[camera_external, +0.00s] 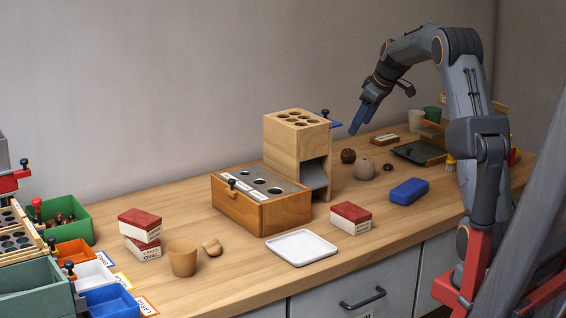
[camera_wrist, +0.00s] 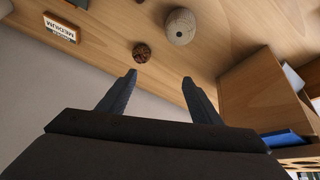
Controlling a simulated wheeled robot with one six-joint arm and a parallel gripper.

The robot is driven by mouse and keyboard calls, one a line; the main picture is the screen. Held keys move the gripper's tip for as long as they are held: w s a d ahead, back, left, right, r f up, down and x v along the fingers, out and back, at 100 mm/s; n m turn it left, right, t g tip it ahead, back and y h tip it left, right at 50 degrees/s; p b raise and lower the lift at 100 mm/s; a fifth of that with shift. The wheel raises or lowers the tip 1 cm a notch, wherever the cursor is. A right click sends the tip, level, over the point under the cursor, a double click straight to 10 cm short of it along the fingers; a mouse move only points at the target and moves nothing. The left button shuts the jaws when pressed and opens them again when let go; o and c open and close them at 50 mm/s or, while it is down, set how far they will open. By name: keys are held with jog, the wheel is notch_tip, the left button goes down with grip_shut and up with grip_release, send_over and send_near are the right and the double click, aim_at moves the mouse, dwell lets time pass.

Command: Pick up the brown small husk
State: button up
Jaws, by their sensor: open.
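A brown, rough, round husk (camera_external: 348,156) sits on the table right of the tall wooden block. It also shows in the wrist view (camera_wrist: 141,53), ahead of the fingertips and nearer the left one. A larger beige-grey round thing (camera_external: 365,166) stands beside it and also shows in the wrist view (camera_wrist: 180,26). A smaller dark brown piece (camera_external: 388,167) lies further right. My gripper (camera_external: 357,124) is open and empty, above the table near the husk. Its two fingers show apart in the wrist view (camera_wrist: 160,77).
The tall wooden block (camera_external: 283,150) with holes stands close left of the husk. A small labelled block (camera_external: 384,139) and a dark tray (camera_external: 419,152) lie behind and right. A blue block (camera_external: 408,191) lies in front. Bare table surrounds the husk's front side.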

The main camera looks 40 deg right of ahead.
jog(key=y, duration=0.2)
send_near(352, 150)
jog(key=w+f, duration=0.1)
jog(key=f, duration=0.1)
jog(key=shift+t, duration=0.3)
jog(key=shift+b+x, duration=0.35)
jog(key=shift+x, duration=3.65)
jog(key=shift+s+a, duration=0.1)
jog(key=shift+a, duration=0.1)
jog(key=shift+c, duration=0.6)
jog(key=c, duration=1)
